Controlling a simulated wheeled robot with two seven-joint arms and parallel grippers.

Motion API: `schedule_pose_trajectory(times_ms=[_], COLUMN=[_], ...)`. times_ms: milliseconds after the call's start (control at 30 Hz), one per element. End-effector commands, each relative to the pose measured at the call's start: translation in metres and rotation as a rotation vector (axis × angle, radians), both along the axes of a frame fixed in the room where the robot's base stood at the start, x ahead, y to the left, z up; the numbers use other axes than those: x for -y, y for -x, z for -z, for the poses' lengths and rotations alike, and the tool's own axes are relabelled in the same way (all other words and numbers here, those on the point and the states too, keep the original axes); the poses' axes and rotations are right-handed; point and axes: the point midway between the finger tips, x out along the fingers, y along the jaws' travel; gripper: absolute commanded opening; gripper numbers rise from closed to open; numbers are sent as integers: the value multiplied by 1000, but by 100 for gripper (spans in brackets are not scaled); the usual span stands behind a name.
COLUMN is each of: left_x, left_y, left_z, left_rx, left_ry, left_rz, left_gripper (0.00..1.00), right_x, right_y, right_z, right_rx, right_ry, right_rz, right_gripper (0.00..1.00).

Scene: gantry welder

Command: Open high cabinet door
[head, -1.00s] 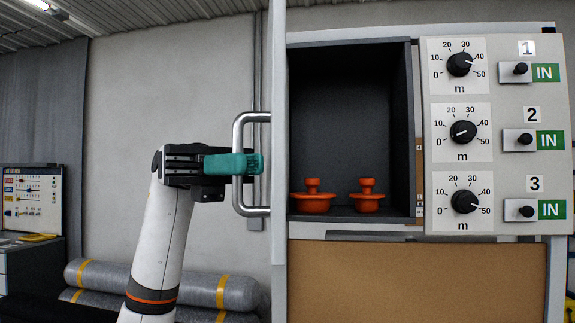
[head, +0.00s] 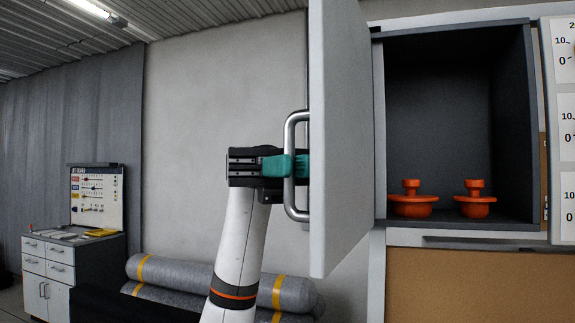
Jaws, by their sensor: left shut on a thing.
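The cabinet door (head: 342,130) is a light grey panel. It stands swung open to the left of the dark cabinet interior (head: 440,110). A silver bar handle (head: 290,203) is on the door's left, outer face. My left gripper (head: 290,166), with teal fingers, is shut on the handle at about its mid-height. Inside the cabinet, two orange knob-topped pieces stand on the bottom, one on the left (head: 412,204) and one on the right (head: 475,205). My right gripper is not in view.
A panel with dials (head: 560,130) is cut off at the right edge. Grey rolls with yellow bands (head: 210,278) lie low behind my arm. A drawer cabinet with a control board (head: 75,265) stands far left. The wall between is clear.

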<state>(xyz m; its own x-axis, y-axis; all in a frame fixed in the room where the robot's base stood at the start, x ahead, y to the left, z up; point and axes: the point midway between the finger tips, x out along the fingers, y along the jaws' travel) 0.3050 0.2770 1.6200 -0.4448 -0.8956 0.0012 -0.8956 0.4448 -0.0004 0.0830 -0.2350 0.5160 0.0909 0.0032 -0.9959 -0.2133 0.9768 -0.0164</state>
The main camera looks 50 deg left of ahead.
Motion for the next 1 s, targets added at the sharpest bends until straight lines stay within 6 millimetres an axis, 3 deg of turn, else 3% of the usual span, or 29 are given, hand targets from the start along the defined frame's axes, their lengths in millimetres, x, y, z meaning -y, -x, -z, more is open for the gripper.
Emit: schedule_pose_trajectory(times_ms=[167, 200, 233, 600, 767, 1000], left_x=[0, 0, 0, -4, -24, -67], left_y=[0, 0, 0, -2, -12, -33], left_z=[-1, -1, -1, 0, 0, -2], left_rx=[0, 0, 0, 0, -1, 0], left_ry=[2, 2, 2, 1, 3, 4], left_rz=[-2, -2, -2, -1, -2, -2], left_gripper=[0, 14, 17, 17, 17, 17], right_x=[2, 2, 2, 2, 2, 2], right_y=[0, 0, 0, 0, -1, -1], right_z=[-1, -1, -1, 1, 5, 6], right_rx=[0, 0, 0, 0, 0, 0], right_ry=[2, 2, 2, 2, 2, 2], right_rz=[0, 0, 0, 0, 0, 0], right_gripper=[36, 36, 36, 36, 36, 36])
